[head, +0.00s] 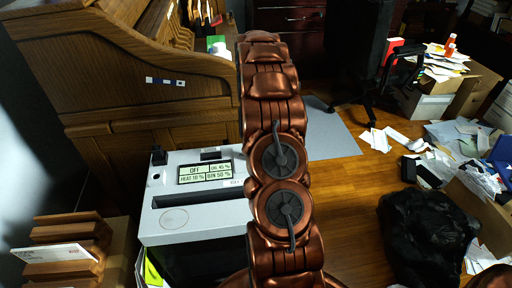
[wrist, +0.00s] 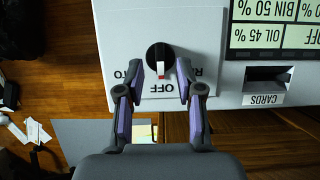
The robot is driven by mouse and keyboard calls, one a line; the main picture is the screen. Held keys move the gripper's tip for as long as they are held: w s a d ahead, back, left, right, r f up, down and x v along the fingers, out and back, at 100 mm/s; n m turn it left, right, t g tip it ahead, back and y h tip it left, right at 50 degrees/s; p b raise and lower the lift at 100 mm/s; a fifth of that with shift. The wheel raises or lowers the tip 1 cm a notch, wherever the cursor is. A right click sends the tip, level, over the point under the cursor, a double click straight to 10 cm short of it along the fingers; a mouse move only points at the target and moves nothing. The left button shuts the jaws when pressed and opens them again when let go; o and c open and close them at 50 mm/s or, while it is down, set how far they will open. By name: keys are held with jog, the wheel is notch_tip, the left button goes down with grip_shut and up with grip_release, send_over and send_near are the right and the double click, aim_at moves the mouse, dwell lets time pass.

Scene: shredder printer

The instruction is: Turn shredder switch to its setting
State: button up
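The shredder (head: 200,225) is a white-topped machine beside the wooden desk. Its display (head: 205,172) reads OFF, OIL 45 %, HEAT 10 % and BIN 50 %. The switch (wrist: 158,56) is a round black knob with a white and red pointer, which points at the OFF label in the wrist view. Other labels beside the knob are partly covered by my fingers. My gripper (wrist: 160,74) is open, with one finger on each side of the knob's lower part; I see gaps beside the knob. In the head view my arm hides the switch and gripper.
A CARDS slot (wrist: 266,82) lies right of the switch in the wrist view. A wooden rolltop desk (head: 130,80) stands behind the shredder. A black bag (head: 425,235) and scattered papers lie on the floor at the right. A letter rack (head: 65,250) stands at the left.

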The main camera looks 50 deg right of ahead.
jog(key=v, duration=0.9)
jog(key=shift+r, duration=0.35)
dwell(0.4)
jog(key=s+a+r+n+h, duration=0.15)
jog(key=s+a+r, duration=0.25)
jog(key=a, duration=0.7)
jog(key=s+a+r+n, duration=0.3)
jog(key=a+r, duration=0.1)
jog(key=a, duration=0.8)
jog(key=s+a+f+n, duration=0.1)
jog(key=s+a, duration=0.3)
jog(key=s, duration=0.3)
jog(key=s+a+f+n+h, duration=0.15)
jog(key=s+a, duration=0.25)
jog(key=s, duration=0.4)
jog(key=s+a+f, duration=0.2)
jog(key=s+a, duration=0.2)
jog(key=s, duration=0.3)
notch_tip(320, 180, up, 16)
jog(key=t+p, duration=0.1)
jog(key=p, duration=1.4)
jog(key=shift+w+a+r+t, duration=0.2)
jog(key=shift+w+a+t, duration=0.05)
jog(key=shift+w+t, duration=0.2)
